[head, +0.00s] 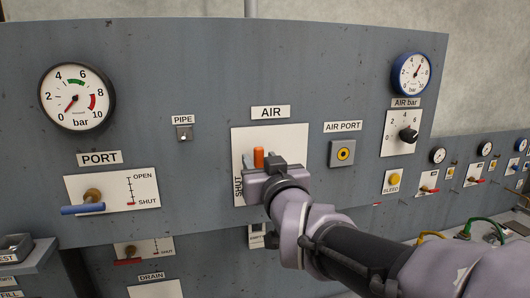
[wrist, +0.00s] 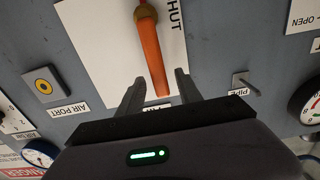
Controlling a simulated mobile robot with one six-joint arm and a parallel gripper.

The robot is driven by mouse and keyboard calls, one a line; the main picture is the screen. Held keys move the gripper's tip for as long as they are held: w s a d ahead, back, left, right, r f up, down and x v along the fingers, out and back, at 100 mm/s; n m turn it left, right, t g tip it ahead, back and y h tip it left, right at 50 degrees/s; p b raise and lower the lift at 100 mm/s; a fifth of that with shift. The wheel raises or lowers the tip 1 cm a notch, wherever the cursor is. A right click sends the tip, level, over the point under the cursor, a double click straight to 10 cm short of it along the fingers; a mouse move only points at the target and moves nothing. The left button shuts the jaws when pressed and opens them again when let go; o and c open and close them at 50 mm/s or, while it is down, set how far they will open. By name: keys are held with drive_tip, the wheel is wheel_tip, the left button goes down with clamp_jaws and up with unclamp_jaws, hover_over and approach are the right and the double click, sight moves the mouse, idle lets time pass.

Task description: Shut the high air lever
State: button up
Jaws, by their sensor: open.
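The high air lever is an orange handle (head: 259,157) on a white plate (head: 292,142) under the AIR label (head: 270,112). It points up towards that label. SHUT is printed on the plate's left side. In the wrist view the orange lever (wrist: 152,55) runs from a brass pivot (wrist: 146,14) down between my fingers, with its tip near them. My gripper (wrist: 159,85) is open, one finger on each side of the lever, with visible gaps. In the head view my gripper (head: 268,168) hides the lever's lower part and pivot.
Left is the PORT plate (head: 137,178) with a blue lever (head: 83,209). A PIPE fitting (head: 184,133), an AIR PORT socket (head: 343,153) and an AIR bar knob (head: 408,135) are on the same panel. Lower plates and fittings lie below; the panel face around the AIR plate is mostly flat.

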drive_tip(key=shift+x, duration=1)
drive_tip(key=shift+s, duration=0.1)
drive_tip(key=shift+s+d, duration=0.1)
drive_tip(key=c, duration=0.4)
clamp_jaws()
